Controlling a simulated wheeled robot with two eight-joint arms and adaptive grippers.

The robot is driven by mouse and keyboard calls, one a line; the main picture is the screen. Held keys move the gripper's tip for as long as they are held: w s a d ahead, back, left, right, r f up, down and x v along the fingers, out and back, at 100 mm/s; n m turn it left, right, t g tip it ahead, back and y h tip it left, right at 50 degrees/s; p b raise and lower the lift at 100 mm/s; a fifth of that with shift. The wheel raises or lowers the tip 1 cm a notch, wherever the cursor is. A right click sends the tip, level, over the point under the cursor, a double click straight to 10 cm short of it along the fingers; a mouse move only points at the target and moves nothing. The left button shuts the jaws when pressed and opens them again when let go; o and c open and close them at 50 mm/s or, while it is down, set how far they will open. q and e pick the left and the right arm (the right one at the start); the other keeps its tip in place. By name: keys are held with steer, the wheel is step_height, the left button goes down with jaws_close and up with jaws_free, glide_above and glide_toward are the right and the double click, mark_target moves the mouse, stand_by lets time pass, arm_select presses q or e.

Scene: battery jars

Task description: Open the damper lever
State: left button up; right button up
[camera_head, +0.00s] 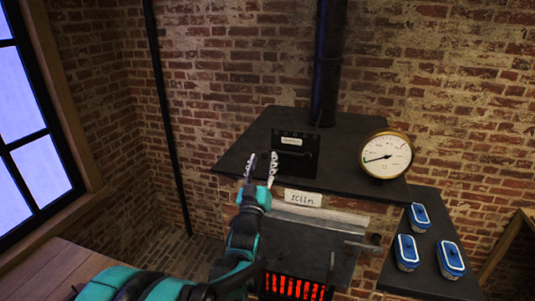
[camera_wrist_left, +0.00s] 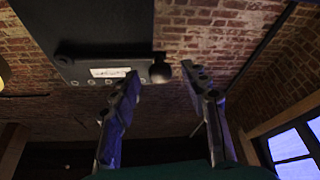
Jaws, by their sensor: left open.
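The damper panel (camera_head: 290,140) is a dark upright plate with a small pale label, standing on the black kiln top. Its damper lever (camera_head: 295,153) is a dark bar across the plate below the label. In the left wrist view the lever (camera_wrist_left: 110,57) runs across the panel and ends in a round black knob (camera_wrist_left: 160,72). My left gripper (camera_head: 262,156) is open just left of the panel. In the left wrist view the knob appears between the open fingers of my left gripper (camera_wrist_left: 160,78); I see no contact. My right gripper is out of view.
A round brass gauge (camera_head: 387,156) stands right of the panel, and a black flue pipe (camera_head: 327,65) rises behind. Below are a labelled kiln front (camera_head: 303,198) and a glowing grate (camera_head: 295,287). Three blue-lidded jars (camera_head: 407,250) stand on a dark side shelf (camera_head: 428,286).

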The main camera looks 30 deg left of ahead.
arm_select(q)
steer(key=shift+x, duration=1.4)
jaws_close()
steer(key=shift+r, duration=0.15)
